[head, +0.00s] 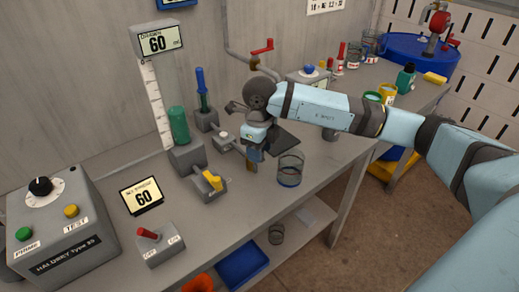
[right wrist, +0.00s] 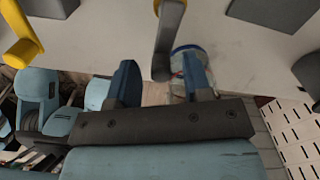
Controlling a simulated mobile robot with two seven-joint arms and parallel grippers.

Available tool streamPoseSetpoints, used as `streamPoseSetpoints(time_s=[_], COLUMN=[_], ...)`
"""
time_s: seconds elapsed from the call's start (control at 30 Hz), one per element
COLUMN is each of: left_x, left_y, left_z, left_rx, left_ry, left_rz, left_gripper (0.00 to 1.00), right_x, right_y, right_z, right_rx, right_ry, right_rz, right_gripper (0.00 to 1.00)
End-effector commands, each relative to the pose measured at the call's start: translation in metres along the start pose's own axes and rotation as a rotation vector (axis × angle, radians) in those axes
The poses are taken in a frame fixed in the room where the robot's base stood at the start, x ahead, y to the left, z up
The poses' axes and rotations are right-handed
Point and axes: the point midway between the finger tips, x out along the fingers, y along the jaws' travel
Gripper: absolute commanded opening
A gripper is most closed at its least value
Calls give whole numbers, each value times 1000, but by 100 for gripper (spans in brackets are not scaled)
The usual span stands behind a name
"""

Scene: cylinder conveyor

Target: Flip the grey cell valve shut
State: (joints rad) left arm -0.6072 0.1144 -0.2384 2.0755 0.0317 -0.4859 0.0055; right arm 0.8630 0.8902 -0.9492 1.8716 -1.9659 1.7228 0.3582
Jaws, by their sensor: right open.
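A grey lever (right wrist: 166,40), which looks like the grey cell valve's handle, reaches down between the two fingers of my right gripper (right wrist: 161,78) in the right wrist view. The fingers stand apart on either side of it, with a gap showing on both sides. In the head view my right gripper (head: 254,158) points down at the bench beside the small grey fittings, and hides the lever there. Whether a finger touches the lever cannot be told. My left gripper is not in view.
A glass beaker (head: 290,169) with a blue band stands just right of the gripper. A yellow-handled valve (head: 212,181), a green cylinder (head: 179,125) and a blue-handled fitting (head: 202,90) stand to the left. A red-lever switch box (head: 160,244) is at the front.

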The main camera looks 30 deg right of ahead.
Motion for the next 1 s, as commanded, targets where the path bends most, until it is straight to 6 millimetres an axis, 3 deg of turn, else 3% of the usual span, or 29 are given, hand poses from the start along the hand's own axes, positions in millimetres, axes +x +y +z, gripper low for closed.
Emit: streamPoseSetpoints(time_s=[0.6,0.77,1.0], left_x=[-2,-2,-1], left_y=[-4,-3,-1], left_z=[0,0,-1], left_rx=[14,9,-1], left_ry=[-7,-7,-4], left_rz=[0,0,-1], left_gripper=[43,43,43], right_x=[-120,-132,-134], right_y=[0,0,0], right_z=[1,0,0], right_rx=[0,0,0], right_ry=[-3,-1,-1], right_rz=[-1,-1,-1], right_gripper=[45,45,45])
